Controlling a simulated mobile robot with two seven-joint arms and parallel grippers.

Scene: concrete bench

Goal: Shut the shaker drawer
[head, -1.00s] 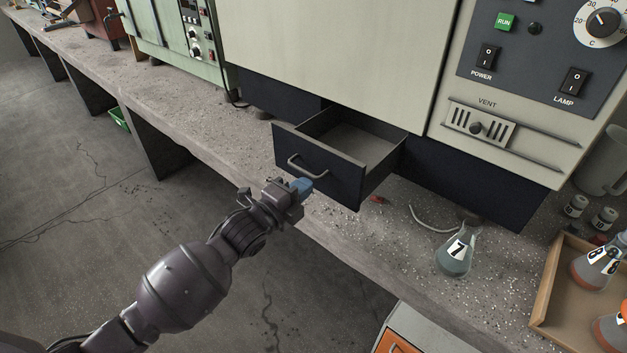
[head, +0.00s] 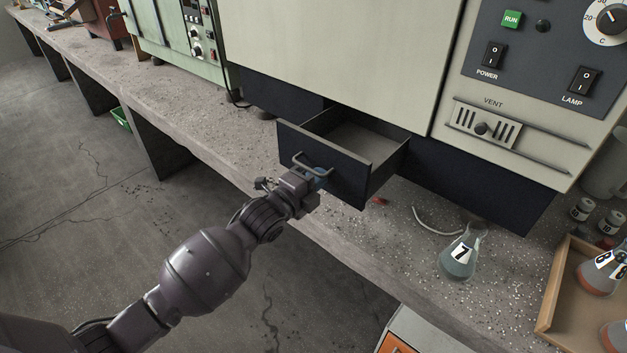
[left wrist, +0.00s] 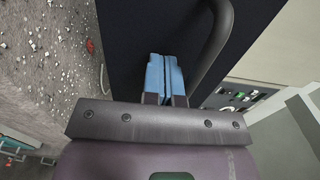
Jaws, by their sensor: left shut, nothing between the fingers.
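The shaker drawer (head: 335,165) is a dark navy drawer with a grey bar handle (head: 311,166). It is pulled out from under the large pale machine and its inside looks empty. My left gripper (head: 318,178) is at the drawer's front face, just below the handle. In the left wrist view, its blue fingertips (left wrist: 165,76) are closed together with nothing between them. They point at the dark drawer front (left wrist: 130,45), beside the curved handle (left wrist: 214,50). I cannot tell whether they touch the front. My right gripper is not in view.
A wooden tray (head: 553,300) with flasks is at the right.

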